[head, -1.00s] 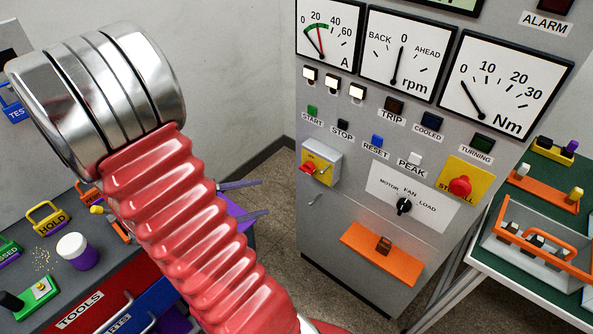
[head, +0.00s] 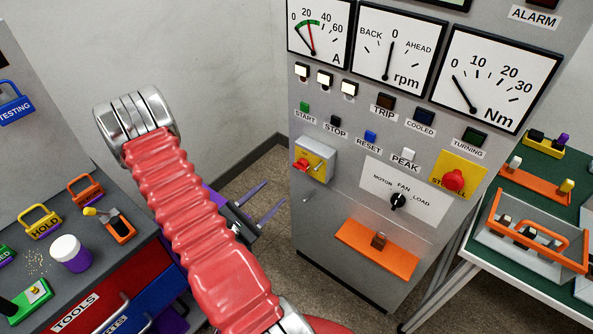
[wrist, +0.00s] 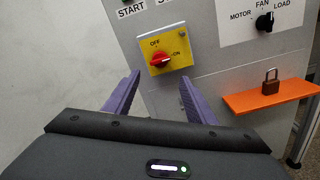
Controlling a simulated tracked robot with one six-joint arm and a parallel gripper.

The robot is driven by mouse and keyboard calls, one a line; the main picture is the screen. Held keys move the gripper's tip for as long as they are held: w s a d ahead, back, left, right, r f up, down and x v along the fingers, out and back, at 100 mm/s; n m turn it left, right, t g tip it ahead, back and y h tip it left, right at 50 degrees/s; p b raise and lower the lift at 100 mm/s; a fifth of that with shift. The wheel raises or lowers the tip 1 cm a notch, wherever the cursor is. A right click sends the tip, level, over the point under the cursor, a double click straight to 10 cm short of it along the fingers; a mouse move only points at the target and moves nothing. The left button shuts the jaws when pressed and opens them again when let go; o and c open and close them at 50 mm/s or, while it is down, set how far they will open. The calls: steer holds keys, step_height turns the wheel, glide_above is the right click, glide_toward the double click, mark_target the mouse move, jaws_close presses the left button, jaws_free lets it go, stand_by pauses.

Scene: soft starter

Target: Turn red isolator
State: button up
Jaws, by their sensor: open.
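The red isolator (head: 303,166) is a red knob on a yellow plate, on a grey box at the cabinet's left edge. In the wrist view the red isolator (wrist: 160,61) lies ahead of and between my fingertips, with its white mark toward ON, to the right; OFF is at its upper left. My gripper (wrist: 158,82) is open and empty, its two purple fingers apart and short of the plate. In the head view my gripper (head: 260,204) is left of the cabinet, partly hidden by my red arm.
An orange shelf (head: 350,239) with a brown padlock (head: 379,240) juts from the cabinet below right. A red stop button (head: 453,180) and a black selector (head: 398,201) are to the right. A tool bench (head: 110,268) stands left; a green-topped table (head: 545,174) stands right.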

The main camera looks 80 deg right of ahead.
mark_target(298, 168)
steer(key=shift+d, duration=0.1)
stand_by(0.3)
steer(key=shift+x, duration=6.85)
steer(key=shift+s, duration=0.1)
steer(key=shift+c, duration=0.2)
steer(key=c, duration=0.8)
